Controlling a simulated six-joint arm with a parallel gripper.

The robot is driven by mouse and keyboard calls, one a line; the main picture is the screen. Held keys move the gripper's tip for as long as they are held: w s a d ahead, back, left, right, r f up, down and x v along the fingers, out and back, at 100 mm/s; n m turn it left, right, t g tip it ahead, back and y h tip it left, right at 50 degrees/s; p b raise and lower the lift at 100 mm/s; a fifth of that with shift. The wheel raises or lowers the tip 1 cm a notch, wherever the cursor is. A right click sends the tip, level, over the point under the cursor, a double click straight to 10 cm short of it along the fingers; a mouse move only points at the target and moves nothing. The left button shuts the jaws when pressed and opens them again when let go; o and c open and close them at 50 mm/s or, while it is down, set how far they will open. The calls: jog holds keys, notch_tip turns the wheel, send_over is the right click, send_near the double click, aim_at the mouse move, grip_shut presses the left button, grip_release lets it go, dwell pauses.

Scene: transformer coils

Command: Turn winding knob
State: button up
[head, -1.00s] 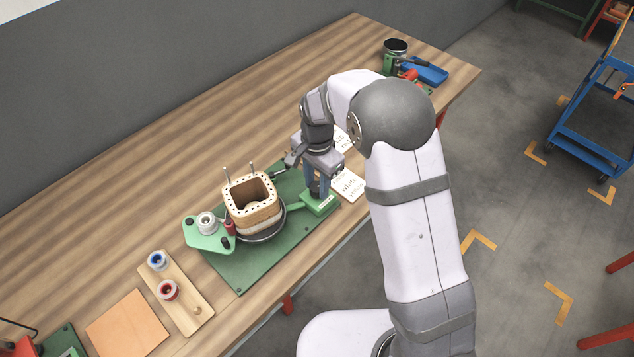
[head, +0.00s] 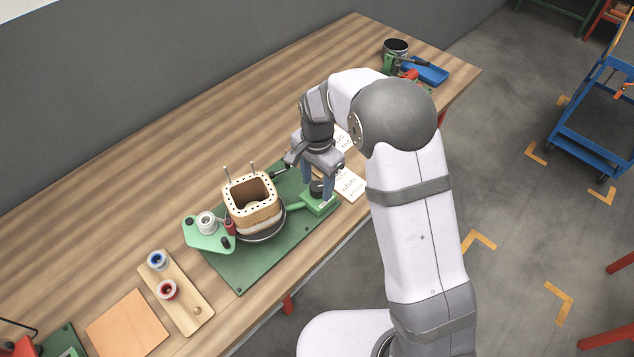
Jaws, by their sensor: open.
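The winding knob (head: 317,187) is a small black knob on the green block at the right end of the green winding base (head: 240,282). My gripper (head: 330,187) points down at the knob with its blue-grey fingers apart. The fingertips are right by the knob; whether they touch it I cannot tell. The square wooden coil former (head: 248,207) stands on a dark round turntable left of the gripper, with two metal pins at its back. My wrist hides part of the area behind the knob.
A green bracket with a white spool (head: 207,223) and a red spool sits left of the former. A wooden tray (head: 186,308) holds blue and red spools. White labelled cards (head: 350,184) lie beside the gripper. Blue tray (head: 428,73) stands far back. The table's left rear is clear.

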aim_at(316, 183)
jog(key=shift+r+b, duration=0.85)
jog(key=shift+r, duration=2.65)
